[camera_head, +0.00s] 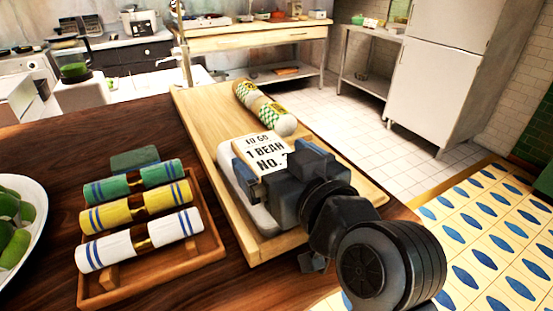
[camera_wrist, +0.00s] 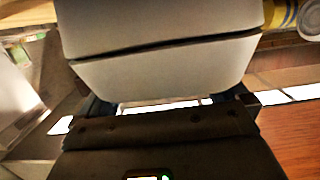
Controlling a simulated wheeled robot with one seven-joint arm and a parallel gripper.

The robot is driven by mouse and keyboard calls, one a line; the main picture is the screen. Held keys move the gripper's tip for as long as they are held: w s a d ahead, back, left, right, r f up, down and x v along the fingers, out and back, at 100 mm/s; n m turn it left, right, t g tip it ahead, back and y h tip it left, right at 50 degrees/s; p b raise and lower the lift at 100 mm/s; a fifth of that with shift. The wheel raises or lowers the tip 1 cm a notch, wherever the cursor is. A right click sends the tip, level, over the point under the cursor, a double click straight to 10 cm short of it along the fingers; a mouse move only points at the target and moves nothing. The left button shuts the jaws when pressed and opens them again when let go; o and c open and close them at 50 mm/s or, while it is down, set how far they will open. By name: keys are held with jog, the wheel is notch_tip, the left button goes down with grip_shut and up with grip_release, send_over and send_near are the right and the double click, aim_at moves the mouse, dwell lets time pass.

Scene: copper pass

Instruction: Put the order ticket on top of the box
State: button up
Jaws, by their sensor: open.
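The order ticket (camera_head: 262,151) is a white card with dark print reading "TO GO 1 BEAN NO.". It shows face up between the blue-tipped fingers of my gripper (camera_head: 275,154). The gripper is open. A pale, rounded box (camera_head: 243,190) lies on the wooden board, partly hidden under my gripper. In the wrist view the pale box (camera_wrist: 165,75) with a dark seam fills the upper middle, just ahead of my gripper (camera_wrist: 168,104). A thin bright strip shows between the fingers. I cannot tell whether the ticket touches the box.
A patterned cylinder (camera_head: 262,106) lies at the back of the board (camera_head: 195,105). Left of it, a wooden tray (camera_head: 160,274) holds green, yellow and white rolls, with a green block (camera_head: 134,159) behind. A bowl (camera_head: 38,235) of green fruit stands at far left.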

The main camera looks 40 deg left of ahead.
jog(key=b+v, duration=0.1)
jog(key=v, duration=1.1)
jog(key=shift+r+b, duration=0.15)
jog(key=shift+b, duration=0.15)
jog(key=shift+w, duration=0.1)
jog(key=d+f+m+t+h, duration=0.4)
jog(key=d+f+m, duration=0.2)
jog(key=d+f, duration=0.45)
jog(key=s+d+f+m+t+h, duration=0.2)
jog(key=s+d+f+h, duration=0.15)
jog(key=d, duration=0.45)
jog(key=s+d+f+m+t+h, duration=0.25)
jog(key=s+d+f, duration=0.2)
jog(key=d, duration=0.25)
jog(key=s+d+m+h, duration=0.1)
jog(key=s+d, duration=0.3)
jog(key=s, duration=0.4)
jog(key=s+d+r+m+h, duration=0.1)
jog(key=s+d+h, duration=0.3)
jog(key=s, duration=0.4)
jog(key=shift+s+d+r+m, duration=0.2)
jog(key=shift+s+d+m, duration=0.05)
jog(key=shift+d+m, duration=0.35)
